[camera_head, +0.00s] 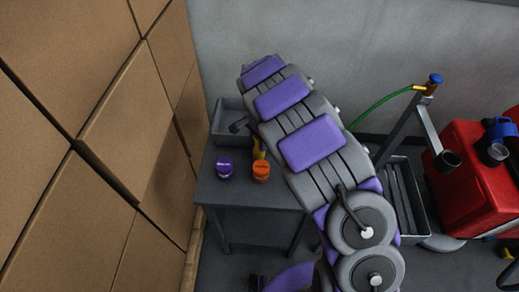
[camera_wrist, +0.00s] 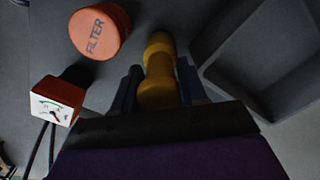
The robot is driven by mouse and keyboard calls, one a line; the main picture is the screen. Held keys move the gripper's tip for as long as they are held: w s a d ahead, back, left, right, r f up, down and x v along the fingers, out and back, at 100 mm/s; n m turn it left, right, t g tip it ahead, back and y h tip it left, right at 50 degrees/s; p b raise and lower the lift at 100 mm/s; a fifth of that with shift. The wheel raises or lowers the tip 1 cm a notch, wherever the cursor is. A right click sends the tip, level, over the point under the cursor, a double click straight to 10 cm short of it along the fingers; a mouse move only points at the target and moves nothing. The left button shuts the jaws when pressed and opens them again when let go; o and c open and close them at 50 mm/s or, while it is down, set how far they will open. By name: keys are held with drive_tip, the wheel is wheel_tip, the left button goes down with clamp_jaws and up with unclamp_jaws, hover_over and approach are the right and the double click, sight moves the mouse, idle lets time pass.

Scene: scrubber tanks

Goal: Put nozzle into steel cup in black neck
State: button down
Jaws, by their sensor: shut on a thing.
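A yellow waisted piece, which I take to be the nozzle (camera_wrist: 159,58), is between the dark fingers of my gripper (camera_wrist: 160,84) in the wrist view. My gripper is shut on it, low over the grey table. In the head view only a bit of yellow (camera_head: 259,150) shows beside my arm, and my arm hides the fingers. At the right, a round grey opening, apparently the steel cup (camera_head: 497,152), shows in a dark neck on the red tank (camera_head: 466,190). It is far from my gripper.
An orange cap marked FILTER (camera_wrist: 99,31) and a gauge (camera_wrist: 57,100) are close left of my gripper. A purple cap (camera_head: 224,169) stands on the table (camera_head: 240,196). A grey bin (camera_head: 226,120) is behind.

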drive_tip(key=shift+d, duration=0.3)
wheel_tip(320, 180, up, 10)
drive_tip(key=shift+a+f+p, duration=0.1)
drive_tip(key=shift+a+p, duration=0.05)
drive_tip(key=shift+p, duration=0.75)
drive_tip(key=shift+d+n, duration=0.3)
drive_tip(key=shift+d, duration=0.25)
drive_tip(key=s+d+n, duration=0.3)
drive_tip(key=d+n, duration=0.6)
drive_tip(key=d, duration=0.6)
drive_tip(key=shift+s+d+r, duration=0.15)
drive_tip(key=shift+d+r, duration=0.05)
drive_tip(key=shift+r, duration=0.1)
drive_tip(key=shift+a, duration=0.1)
